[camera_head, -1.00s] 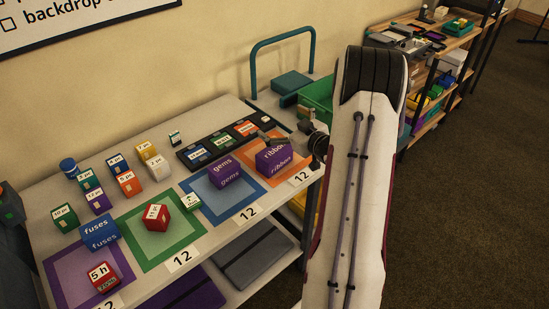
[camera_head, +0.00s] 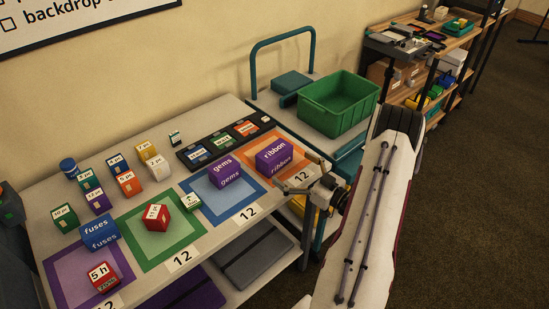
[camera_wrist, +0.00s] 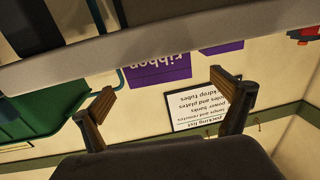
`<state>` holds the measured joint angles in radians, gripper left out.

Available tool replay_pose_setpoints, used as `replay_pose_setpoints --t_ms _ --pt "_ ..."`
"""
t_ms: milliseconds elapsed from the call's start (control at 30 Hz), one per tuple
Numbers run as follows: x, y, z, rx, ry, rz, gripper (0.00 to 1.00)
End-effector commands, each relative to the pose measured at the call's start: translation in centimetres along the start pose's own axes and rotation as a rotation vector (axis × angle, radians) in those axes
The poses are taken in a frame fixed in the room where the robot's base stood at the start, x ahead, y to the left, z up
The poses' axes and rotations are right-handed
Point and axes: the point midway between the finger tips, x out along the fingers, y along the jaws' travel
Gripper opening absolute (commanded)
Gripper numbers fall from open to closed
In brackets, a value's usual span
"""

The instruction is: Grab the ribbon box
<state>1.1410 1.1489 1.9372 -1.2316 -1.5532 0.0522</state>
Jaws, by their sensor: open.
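The ribbon box (camera_head: 274,156) is purple with white "ribbon" lettering. It stands on the orange-bordered square (camera_head: 258,177) at the right end of the table. In the wrist view the ribbon box (camera_wrist: 160,72) appears upside down, beyond the fingers and slightly left of centre, partly cut off by the grey table edge. My gripper (camera_head: 291,183) is at the table's front right edge, in front of the ribbon box and apart from it. In the wrist view my gripper (camera_wrist: 168,98) has its two fingers spread with nothing between them.
The purple gems box (camera_head: 225,172) stands left of the ribbon box on a blue-bordered square. A black tray (camera_head: 222,144) with small boxes lies behind. A green bin (camera_head: 340,103) sits on a cart at right. A number card (camera_head: 301,178) lies by the front edge.

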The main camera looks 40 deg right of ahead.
Motion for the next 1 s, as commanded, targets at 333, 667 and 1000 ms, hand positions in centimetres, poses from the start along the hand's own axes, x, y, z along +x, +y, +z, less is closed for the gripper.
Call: replay_pose_setpoints --t_ms 333,667,1000 --pt "0.2 0.0 0.0 0.000 -0.001 0.000 1.00" --pt "2.4 0.0 0.0 0.000 -0.001 -0.001 1.00" --pt "2.6 0.1 0.0 0.000 -0.001 0.001 1.00"
